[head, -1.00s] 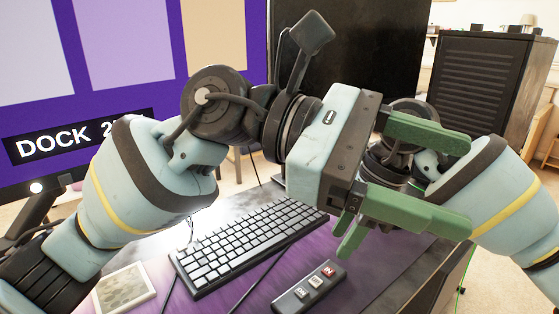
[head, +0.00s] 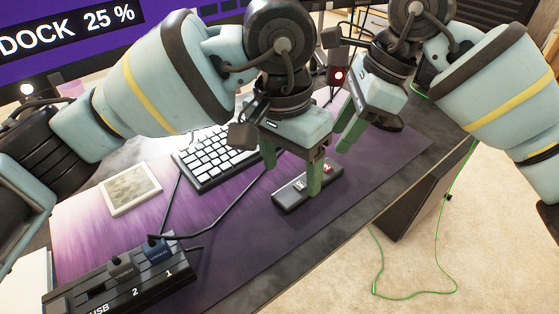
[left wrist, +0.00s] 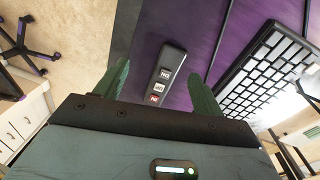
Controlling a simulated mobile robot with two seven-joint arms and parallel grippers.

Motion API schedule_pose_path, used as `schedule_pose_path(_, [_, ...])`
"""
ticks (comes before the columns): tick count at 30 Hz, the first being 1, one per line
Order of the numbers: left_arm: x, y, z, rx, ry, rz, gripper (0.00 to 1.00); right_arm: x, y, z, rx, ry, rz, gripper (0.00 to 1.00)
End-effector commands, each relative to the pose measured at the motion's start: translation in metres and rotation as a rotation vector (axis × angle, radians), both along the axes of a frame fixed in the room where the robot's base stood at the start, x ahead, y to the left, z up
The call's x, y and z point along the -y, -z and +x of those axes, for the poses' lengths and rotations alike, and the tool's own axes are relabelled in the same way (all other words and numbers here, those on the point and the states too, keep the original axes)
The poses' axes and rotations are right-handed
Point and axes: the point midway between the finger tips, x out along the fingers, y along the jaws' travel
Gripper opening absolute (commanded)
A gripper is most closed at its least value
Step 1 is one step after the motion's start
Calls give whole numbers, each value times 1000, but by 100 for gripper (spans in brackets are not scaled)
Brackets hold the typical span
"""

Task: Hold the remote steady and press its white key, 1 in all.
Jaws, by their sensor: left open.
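The dark remote (head: 290,196) lies on the purple desk mat and has a row of keys. Contact cannot be told. In the head view one finger hides part of the remote and its keys. My right gripper (head: 346,138) is above the desk, right of the left one; its opening is unclear.
A keyboard (head: 213,158) lies behind and left of the remote. A pale framed square (head: 131,189) is on the left of the mat. A black dock (head: 128,280) with cables stands at front left. The mat (head: 240,255) in front of the remote is mostly clear.

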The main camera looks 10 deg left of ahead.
Motion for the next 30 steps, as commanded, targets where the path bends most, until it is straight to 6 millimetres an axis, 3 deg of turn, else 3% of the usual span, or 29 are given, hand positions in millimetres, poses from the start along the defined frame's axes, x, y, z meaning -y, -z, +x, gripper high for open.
schedule_pose_path(6, [-16,4,5,25,100,91,69,0,0,0,0,0,0,36])
schedule_pose_path(14, [-17,8,6,25,109,98,69,0,0,0,0,0,0,36])
schedule_pose_path(30, [-17,74,5,23,109,95,69,0,0,0,0,0,0,36])
